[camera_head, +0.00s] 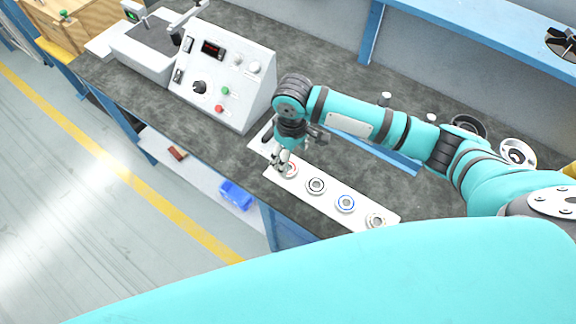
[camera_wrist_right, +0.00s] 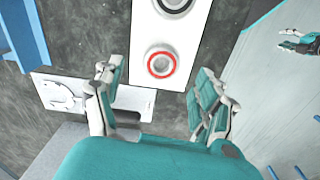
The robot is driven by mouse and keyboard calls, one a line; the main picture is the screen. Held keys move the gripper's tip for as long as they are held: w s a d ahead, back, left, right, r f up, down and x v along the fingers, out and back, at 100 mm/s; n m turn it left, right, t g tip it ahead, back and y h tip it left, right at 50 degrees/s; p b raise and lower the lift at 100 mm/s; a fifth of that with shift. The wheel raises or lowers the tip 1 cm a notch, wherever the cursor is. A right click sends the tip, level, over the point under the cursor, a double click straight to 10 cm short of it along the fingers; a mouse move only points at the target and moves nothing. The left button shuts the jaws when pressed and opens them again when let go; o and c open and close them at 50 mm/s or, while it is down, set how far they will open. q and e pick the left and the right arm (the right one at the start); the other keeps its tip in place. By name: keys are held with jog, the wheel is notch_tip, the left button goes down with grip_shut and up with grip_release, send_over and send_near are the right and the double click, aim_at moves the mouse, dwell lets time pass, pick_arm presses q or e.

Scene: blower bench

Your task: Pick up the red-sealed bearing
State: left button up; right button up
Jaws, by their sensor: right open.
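The red-sealed bearing (camera_head: 290,170) lies at the far-left end of a white strip (camera_head: 330,206) on the bench, partly covered by my right gripper (camera_head: 280,161). In the right wrist view the bearing (camera_wrist_right: 161,65) shows its red ring whole, flat on the strip. My right gripper (camera_wrist_right: 157,76) is open there, its fingers spread left and right of the bearing's line, with nothing held. A gripper that appears to be my left one (camera_wrist_right: 286,39) shows small at the right of the wrist view. Its jaws are too small to judge.
A black-sealed bearing (camera_head: 316,186), a blue-sealed bearing (camera_head: 345,203) and another bearing (camera_head: 376,221) lie along the strip. A grey control box (camera_head: 222,78) stands to the left. A wheel-like part (camera_head: 517,153) lies at right. Bare bench (camera_head: 225,150) lies left of the strip.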

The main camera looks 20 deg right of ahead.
aim_at(290, 167)
jog(key=shift+f, duration=0.2)
jog(key=shift+s+a+f, duration=0.1)
jog(key=shift+s+f, duration=0.05)
jog(key=shift+f, duration=0.1)
notch_tip(290, 167, down, 4)
jog(key=shift+r+p, duration=0.1)
jog(key=shift+p, duration=0.5)
jog(key=shift+a+f, duration=0.1)
jog(key=shift+f, duration=0.35)
pick_arm(q)
jog(key=shift+w+d+r, duration=0.25)
jog(key=shift+w+r, duration=0.1)
jog(key=shift+r, duration=0.3)
pick_arm(e)
jog(key=c, duration=1.3)
